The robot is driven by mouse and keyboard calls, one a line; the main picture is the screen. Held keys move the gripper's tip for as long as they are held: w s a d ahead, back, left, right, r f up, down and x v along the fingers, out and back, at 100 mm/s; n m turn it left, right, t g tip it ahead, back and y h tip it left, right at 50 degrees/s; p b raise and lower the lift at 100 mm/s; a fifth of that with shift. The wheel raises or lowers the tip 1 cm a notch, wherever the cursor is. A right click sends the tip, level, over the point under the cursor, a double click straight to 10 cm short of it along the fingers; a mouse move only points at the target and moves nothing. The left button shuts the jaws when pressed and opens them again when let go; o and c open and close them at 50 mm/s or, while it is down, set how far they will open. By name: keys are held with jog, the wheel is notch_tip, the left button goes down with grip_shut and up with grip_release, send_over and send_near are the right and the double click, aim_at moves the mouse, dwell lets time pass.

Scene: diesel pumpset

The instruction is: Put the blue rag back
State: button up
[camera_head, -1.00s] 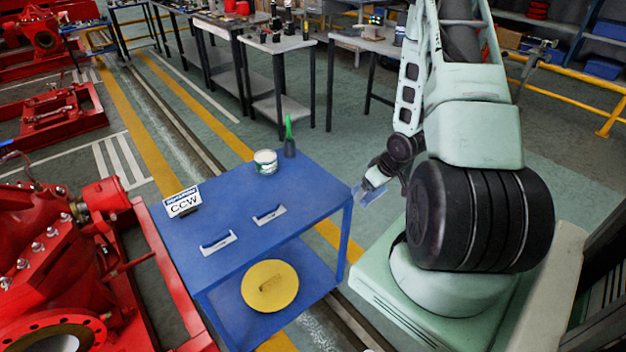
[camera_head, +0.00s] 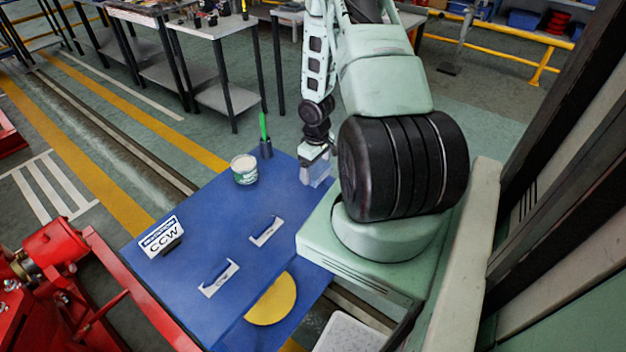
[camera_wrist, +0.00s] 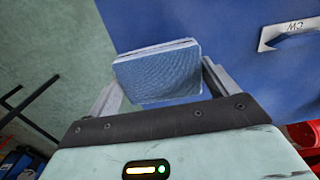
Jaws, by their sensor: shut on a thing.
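The blue rag (camera_wrist: 158,75) is a folded, flat blue-grey cloth in the wrist view. My gripper (camera_wrist: 160,82) is shut on it, with a finger at each side of the cloth. In the head view, my gripper (camera_head: 316,160) points down at the far right part of the blue table (camera_head: 200,195), and the rag (camera_head: 316,174) shows below it. I cannot tell whether the rag touches the tabletop.
A yellow disc (camera_head: 272,300) lies on the lower shelf. The tabletop's middle is clear.

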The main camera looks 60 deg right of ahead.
jog(key=shift+f, duration=2.7)
